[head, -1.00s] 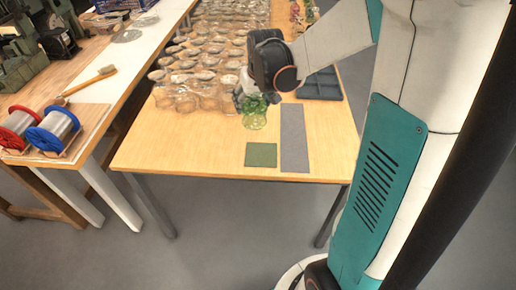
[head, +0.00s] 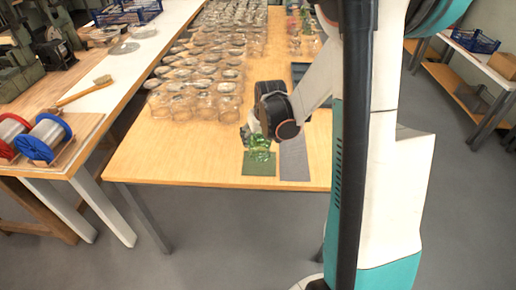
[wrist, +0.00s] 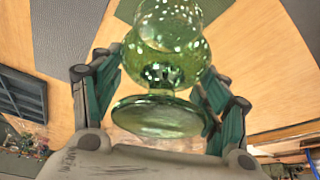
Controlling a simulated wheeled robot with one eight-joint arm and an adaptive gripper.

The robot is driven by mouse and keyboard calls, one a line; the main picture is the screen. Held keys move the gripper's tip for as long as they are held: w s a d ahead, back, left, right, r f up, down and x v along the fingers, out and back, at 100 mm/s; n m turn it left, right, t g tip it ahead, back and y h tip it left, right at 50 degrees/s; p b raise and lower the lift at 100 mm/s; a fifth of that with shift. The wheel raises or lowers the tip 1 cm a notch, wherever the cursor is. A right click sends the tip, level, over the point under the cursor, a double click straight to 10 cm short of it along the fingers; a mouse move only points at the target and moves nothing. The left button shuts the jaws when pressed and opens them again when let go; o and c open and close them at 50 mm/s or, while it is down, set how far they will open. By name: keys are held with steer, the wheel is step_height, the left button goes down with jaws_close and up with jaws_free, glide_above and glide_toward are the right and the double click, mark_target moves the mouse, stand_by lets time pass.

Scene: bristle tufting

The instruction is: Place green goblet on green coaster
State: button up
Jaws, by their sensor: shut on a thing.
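The green glass goblet (head: 260,147) is held in my gripper (head: 252,133) over the far part of the green coaster (head: 258,170) in the head view. In the wrist view the goblet (wrist: 165,60) is between the two fingers of my gripper (wrist: 155,95), its round foot towards my palm and its bowl pointing away. The coaster (wrist: 210,8) shows partly behind the goblet at the top of the wrist view. I cannot tell whether the goblet touches the coaster.
A grey mat (head: 294,160) lies just right of the coaster. Many clear glasses (head: 200,100) stand in rows farther back on the wooden table (head: 180,160). A dark tray (wrist: 22,95) lies beyond the mat. Table front and left are clear. Spools (head: 45,140) stand on the left bench.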

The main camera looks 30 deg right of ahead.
mark_target(258, 144)
steer(key=shift+f+b, duration=0.8)
steer(key=shift+f, duration=1.3)
steer(key=shift+f, duration=0.2)
steer(key=o, duration=1.2)
steer(key=shift+r, duration=0.2)
steer(key=shift+s+r, duration=0.1)
steer(key=shift+r, duration=0.25)
steer(key=p+v, duration=0.4)
steer(key=v, duration=0.7)
steer(key=shift+s, duration=0.15)
steer(key=shift+r, duration=0.1)
